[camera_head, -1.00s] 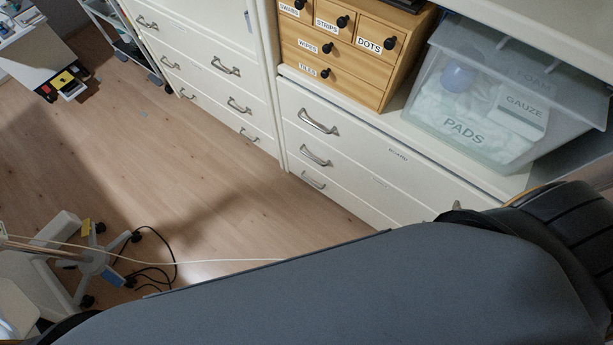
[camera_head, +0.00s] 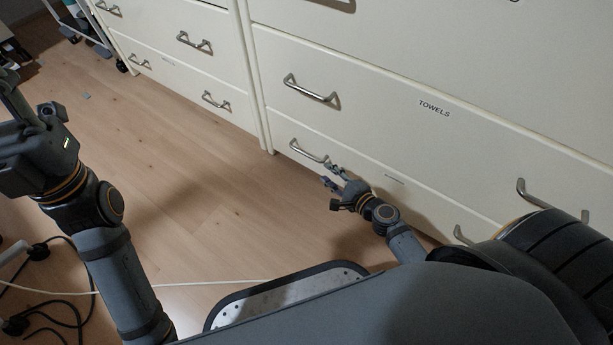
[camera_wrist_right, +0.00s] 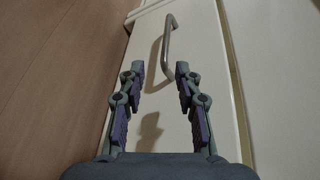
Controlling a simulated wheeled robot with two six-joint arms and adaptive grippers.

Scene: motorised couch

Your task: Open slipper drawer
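The bottom drawer (camera_head: 372,178) of the white cabinet on the right is closed in the head view. It has two metal handles, and its label is too small to read. My right gripper (camera_head: 333,175) is low beside its left handle (camera_head: 308,151). In the right wrist view the same handle (camera_wrist_right: 169,48) stands just beyond the open fingertips of my right gripper (camera_wrist_right: 160,72). Nothing is between the fingers. My left arm comes in from the left; the tips of my left gripper are cut off or hidden at the picture's edge.
Above is a closed drawer labelled TOWELS (camera_head: 434,108). Another white cabinet (camera_head: 190,60) with closed drawers stands to the left. The wooden floor (camera_head: 190,180) before the cabinets is mostly clear. Black cables (camera_head: 50,290) lie at the lower left.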

